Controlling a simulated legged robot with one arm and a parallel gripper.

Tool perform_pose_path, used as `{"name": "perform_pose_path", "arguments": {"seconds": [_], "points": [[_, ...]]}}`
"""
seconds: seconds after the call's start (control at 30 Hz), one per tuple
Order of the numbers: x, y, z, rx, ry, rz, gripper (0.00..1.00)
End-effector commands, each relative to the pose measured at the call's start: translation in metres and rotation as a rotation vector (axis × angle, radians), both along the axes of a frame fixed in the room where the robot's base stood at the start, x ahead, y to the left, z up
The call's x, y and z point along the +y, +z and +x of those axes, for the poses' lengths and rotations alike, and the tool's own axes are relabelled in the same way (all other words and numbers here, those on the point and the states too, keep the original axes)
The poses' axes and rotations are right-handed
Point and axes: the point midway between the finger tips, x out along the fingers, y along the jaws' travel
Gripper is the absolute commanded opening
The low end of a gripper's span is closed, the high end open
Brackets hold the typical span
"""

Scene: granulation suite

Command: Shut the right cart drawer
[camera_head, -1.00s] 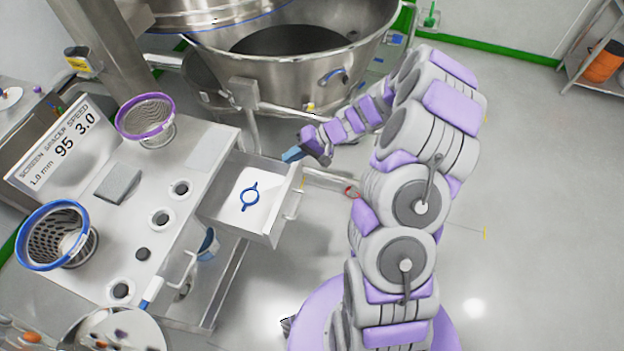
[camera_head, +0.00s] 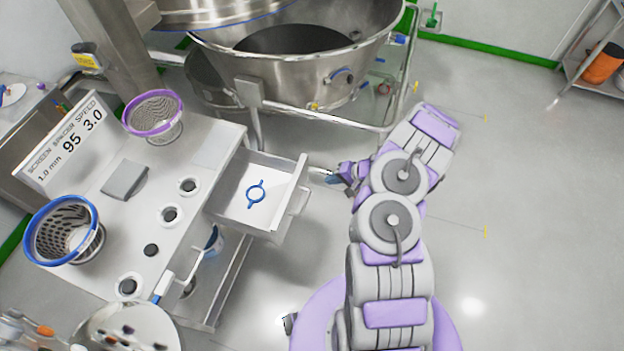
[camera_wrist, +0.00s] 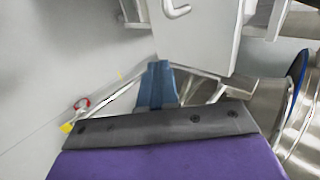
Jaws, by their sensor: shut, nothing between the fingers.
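The right cart drawer (camera_head: 278,222) stands pulled out from the cart in the head view. My gripper (camera_head: 316,172) is shut and empty, just outside the far corner of the drawer front. In the wrist view my blue fingertips (camera_wrist: 158,82) are together, close below the pale drawer front (camera_wrist: 200,42), with its hook-like handle (camera_wrist: 176,10) above. I cannot tell whether the fingers touch the drawer.
The cart top (camera_head: 205,150) carries a purple-rimmed basket (camera_head: 153,117), a blue-rimmed basket (camera_head: 62,232) and a sign. A large steel bowl (camera_head: 300,75) on a tubular frame stands behind the drawer. Floor right of the drawer is mostly clear.

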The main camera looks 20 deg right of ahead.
Motion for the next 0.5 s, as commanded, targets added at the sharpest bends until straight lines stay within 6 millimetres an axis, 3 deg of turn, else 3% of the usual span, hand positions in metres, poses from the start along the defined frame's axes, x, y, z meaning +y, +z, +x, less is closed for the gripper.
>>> {"name": "perform_pose_path", "arguments": {"seconds": [0.3, 0.5], "points": [[0.030, -0.046, 0.026, 0.001, 0.002, 0.006, 0.00], [0.054, -0.041, 0.042, -0.002, 0.001, 0.007, 0.00]]}}
